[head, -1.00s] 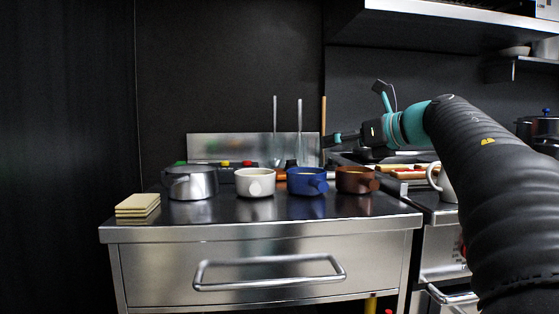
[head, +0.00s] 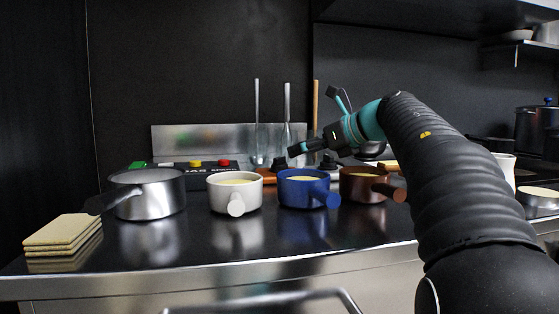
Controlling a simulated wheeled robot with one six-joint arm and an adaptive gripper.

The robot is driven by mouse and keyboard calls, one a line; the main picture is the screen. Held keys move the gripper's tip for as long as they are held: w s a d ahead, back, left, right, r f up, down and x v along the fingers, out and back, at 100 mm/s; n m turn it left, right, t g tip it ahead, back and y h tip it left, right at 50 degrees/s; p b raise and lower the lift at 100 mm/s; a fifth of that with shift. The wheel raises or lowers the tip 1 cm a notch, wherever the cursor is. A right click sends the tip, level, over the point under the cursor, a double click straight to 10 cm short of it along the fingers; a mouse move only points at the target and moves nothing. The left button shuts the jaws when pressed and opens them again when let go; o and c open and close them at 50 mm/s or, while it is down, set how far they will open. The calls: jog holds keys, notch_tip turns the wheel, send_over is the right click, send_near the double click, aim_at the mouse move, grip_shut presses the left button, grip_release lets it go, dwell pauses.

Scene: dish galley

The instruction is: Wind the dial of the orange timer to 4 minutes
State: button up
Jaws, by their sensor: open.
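An orange timer (head: 268,176) stands at the back of the steel counter, seen in the gap between the white pot and the blue pot. Its lower part is mostly hidden by the pots in front. A black dial (head: 280,164) shows above it; its markings are too small to read. My gripper (head: 297,150) is open and empty, reaching in from the right above the blue pot. Its tips appear just above and right of the dial in the picture; I cannot tell the gap in depth.
In front stand a steel pot (head: 149,194), a white pot (head: 233,191), a blue pot (head: 304,188) and a brown pot (head: 361,185). Yellow cloths (head: 64,232) are stacked left. A dark panel (head: 208,172) with coloured buttons lies behind. Upright utensils (head: 287,115) stand behind the timer.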

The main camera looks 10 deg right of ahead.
aim_at(281, 158)
jog(key=x, duration=0.8)
jog(key=shift+w+a+f, duration=0.1)
jog(key=shift+w+a, duration=0.1)
jog(key=shift+w, duration=0.05)
jog(key=c, duration=1.1)
